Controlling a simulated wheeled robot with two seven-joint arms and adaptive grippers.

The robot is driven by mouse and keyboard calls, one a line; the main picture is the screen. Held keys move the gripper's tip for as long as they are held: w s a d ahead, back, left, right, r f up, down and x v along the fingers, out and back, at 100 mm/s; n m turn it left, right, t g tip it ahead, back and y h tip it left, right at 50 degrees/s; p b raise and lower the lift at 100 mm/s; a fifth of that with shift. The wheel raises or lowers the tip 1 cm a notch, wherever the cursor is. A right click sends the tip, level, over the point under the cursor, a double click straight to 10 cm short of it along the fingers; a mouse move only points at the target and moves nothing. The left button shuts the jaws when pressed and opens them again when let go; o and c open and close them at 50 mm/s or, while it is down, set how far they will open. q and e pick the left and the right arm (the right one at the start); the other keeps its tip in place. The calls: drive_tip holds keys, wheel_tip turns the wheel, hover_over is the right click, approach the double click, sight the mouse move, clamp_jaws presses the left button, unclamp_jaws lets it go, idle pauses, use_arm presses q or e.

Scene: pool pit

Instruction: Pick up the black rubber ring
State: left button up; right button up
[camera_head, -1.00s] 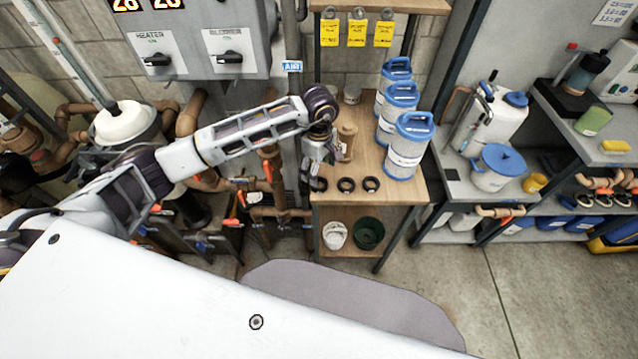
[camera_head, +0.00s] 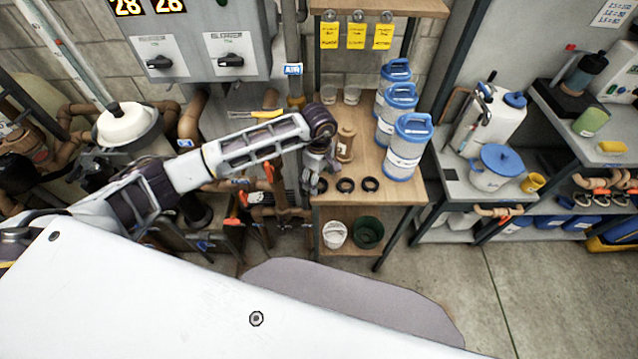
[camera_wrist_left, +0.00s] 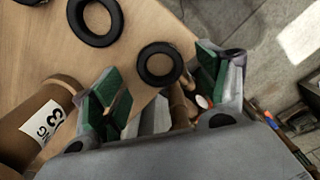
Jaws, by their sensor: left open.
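Three black rubber rings lie flat in a row on the wooden bench top. The left ring (camera_head: 322,185) is partly behind my gripper; the middle ring (camera_head: 345,185) and right ring (camera_head: 370,184) show clearly. My left gripper (camera_head: 312,187) points down at the left end of the row. In the left wrist view the nearest ring (camera_wrist_left: 142,63) lies beyond the open, empty green-padded fingers of my gripper (camera_wrist_left: 160,84), in line with the gap between them. A second ring (camera_wrist_left: 73,14) and the edge of a third lie further up-left. My right gripper is not in view.
A brown labelled bottle (camera_head: 346,143) stands close behind the rings and also shows in the left wrist view (camera_wrist_left: 35,120). The bench's front-left edge (camera_head: 330,202) is near the gripper.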

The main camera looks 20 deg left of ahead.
use_arm(q)
drive_tip(key=shift+f, duration=1.1)
drive_tip(key=shift+c, duration=0.2)
drive_tip(key=c, duration=0.8)
